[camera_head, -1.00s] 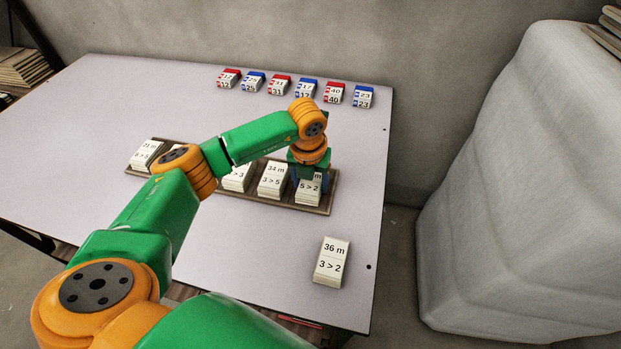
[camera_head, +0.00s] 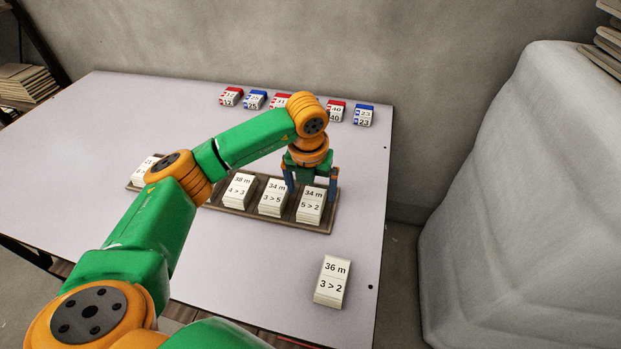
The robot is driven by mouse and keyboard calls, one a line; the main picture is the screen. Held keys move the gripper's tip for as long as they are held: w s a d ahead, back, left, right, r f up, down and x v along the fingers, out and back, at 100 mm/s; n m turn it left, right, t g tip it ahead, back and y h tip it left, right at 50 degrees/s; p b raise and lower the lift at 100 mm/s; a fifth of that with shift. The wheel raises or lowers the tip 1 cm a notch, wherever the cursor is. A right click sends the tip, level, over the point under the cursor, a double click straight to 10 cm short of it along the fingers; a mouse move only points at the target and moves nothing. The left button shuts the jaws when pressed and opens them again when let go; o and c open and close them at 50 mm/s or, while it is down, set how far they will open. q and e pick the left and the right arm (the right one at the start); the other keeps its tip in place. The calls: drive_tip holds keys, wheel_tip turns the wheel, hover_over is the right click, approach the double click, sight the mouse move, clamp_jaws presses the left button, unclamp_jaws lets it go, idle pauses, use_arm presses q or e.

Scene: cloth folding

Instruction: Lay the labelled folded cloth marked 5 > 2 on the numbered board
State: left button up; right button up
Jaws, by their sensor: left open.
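The folded cloth marked 34 m, 5 > 2 (camera_head: 311,206) lies at the right end of the brown board (camera_head: 263,222) on the table. My left gripper (camera_head: 310,190) is open above and just behind this cloth, its fingers apart with nothing held between them. To the left on the board lie cloths marked 34 m, 3 > 5 (camera_head: 272,198) and 38 m, 4 > 3 (camera_head: 238,191). Another cloth (camera_head: 143,170) at the board's left end is partly hidden by my arm. Any numbers on the board are not readable. My right gripper is not in view.
A cloth marked 36 m, 3 > 2 (camera_head: 332,281) lies apart near the front right of the table (camera_head: 120,120). Several red and blue labelled blocks, including a blue one (camera_head: 364,115), line the back edge. A large pale covered shape (camera_head: 530,200) stands right of the table.

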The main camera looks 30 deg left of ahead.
sight(310, 208)
use_arm(q)
wheel_tip(310, 208, up, 7)
drive_tip(key=s, duration=0.1)
drive_tip(key=shift+d, duration=0.15)
drive_tip(key=shift+f, duration=0.1)
